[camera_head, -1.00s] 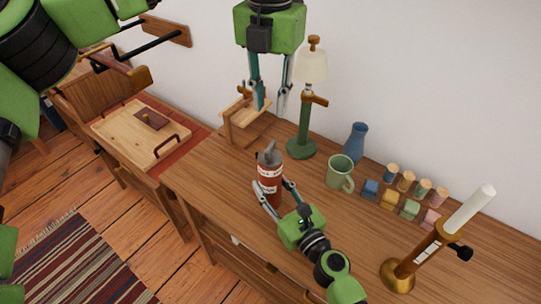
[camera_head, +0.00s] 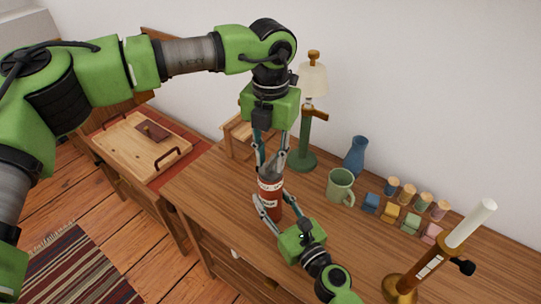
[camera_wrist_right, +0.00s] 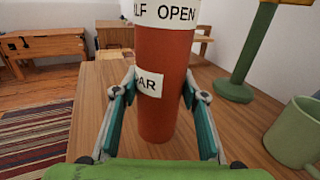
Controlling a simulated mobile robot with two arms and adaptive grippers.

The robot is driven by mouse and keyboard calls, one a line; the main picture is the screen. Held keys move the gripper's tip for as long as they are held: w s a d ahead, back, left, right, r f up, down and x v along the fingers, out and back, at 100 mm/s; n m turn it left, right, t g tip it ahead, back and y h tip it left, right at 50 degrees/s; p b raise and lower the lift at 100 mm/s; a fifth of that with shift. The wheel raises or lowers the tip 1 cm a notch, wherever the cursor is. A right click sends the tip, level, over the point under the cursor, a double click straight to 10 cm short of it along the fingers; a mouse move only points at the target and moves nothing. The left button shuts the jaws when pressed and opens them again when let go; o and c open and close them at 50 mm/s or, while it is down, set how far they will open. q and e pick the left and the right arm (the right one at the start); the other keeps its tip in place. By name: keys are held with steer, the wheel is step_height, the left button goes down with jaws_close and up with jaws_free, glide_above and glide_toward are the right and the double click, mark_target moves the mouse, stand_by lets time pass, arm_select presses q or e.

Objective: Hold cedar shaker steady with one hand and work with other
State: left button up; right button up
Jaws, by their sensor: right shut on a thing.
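The cedar shaker (camera_head: 270,188) is a red-brown upright cylinder on the wooden desk. It has a white band reading "LF OPEN" and a lower label ending in "AR" in the right wrist view (camera_wrist_right: 164,110). My right gripper (camera_head: 268,208) is shut on its lower body from the front; its fingers show on both sides of the shaker in the wrist view (camera_wrist_right: 158,92). My left gripper (camera_head: 270,160) points down from above, its fingers apart on either side of the shaker's grey top. Whether they touch it I cannot tell. The top is mostly hidden.
Behind stand a green lamp (camera_head: 304,140) and a small wooden stand (camera_head: 235,135). To the right are a green mug (camera_head: 340,187), blue vase (camera_head: 356,155), several small coloured blocks and jars, and a brass candlestick-like lamp (camera_head: 432,262). A tray (camera_head: 128,145) lies on the left.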

arm_select(q)
steer(key=shift+c, duration=0.5)
jaws_close()
steer(key=shift+n, duration=0.4)
steer(key=n, duration=0.3)
steer(key=shift+n, duration=0.3)
steer(key=n, duration=0.3)
steer(key=shift+n, duration=0.4)
steer(key=n, duration=0.4)
steer(key=shift+n, duration=1.7)
